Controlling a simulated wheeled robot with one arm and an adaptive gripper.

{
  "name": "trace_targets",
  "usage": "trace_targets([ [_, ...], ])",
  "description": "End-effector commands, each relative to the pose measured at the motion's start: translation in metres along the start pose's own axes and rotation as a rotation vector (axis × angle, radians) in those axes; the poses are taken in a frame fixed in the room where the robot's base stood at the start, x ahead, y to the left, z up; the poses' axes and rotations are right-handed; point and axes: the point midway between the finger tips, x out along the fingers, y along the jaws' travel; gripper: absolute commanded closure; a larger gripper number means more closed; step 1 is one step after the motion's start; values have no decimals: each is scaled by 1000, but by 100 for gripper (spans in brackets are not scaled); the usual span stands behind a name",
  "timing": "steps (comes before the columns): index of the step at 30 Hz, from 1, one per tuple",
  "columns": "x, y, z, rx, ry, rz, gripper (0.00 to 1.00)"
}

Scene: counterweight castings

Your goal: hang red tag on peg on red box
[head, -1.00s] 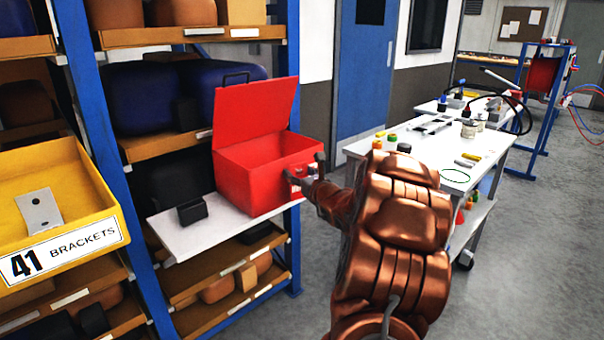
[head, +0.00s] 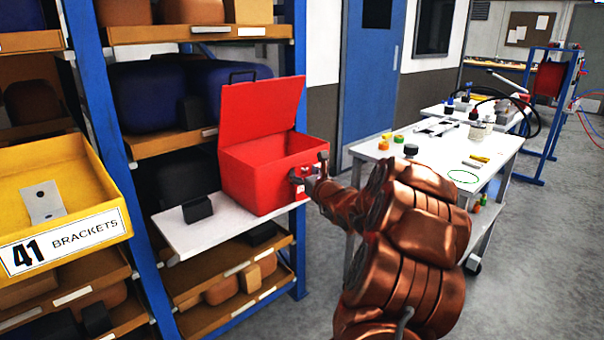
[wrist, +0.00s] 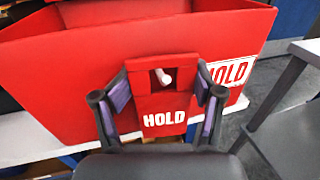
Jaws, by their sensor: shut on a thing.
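The red box (head: 262,178) stands with its lid raised on a white shelf board. In the wrist view its front wall (wrist: 75,75) fills the upper part, with a white HOLD label at the right. The red tag (wrist: 165,108), lettered HOLD, is upright between the fingers of my gripper (wrist: 160,112). The gripper is shut on it at its sides. The pale peg (wrist: 163,77) shows in the opening near the tag's top. I cannot tell whether the tag's weight rests on the peg. In the head view my gripper (head: 306,183) is at the box's front right.
The white shelf board (head: 190,235) sticks out from the blue rack, with a small black block (head: 198,209) left of the box. A yellow brackets bin (head: 75,243) is at the left. A white table (head: 440,160) with bottles and small items stands at the right.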

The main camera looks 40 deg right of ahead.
Motion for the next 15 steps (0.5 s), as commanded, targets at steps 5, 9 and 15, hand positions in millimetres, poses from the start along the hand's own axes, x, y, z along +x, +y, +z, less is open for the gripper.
trace_targets([
  [5, 0, 1, -3, 0, 6, 2, 82],
  [9, 0, 1, -3, 0, 5, 2, 23],
  [15, 0, 0, -2, 0, 3, 1, 2],
])
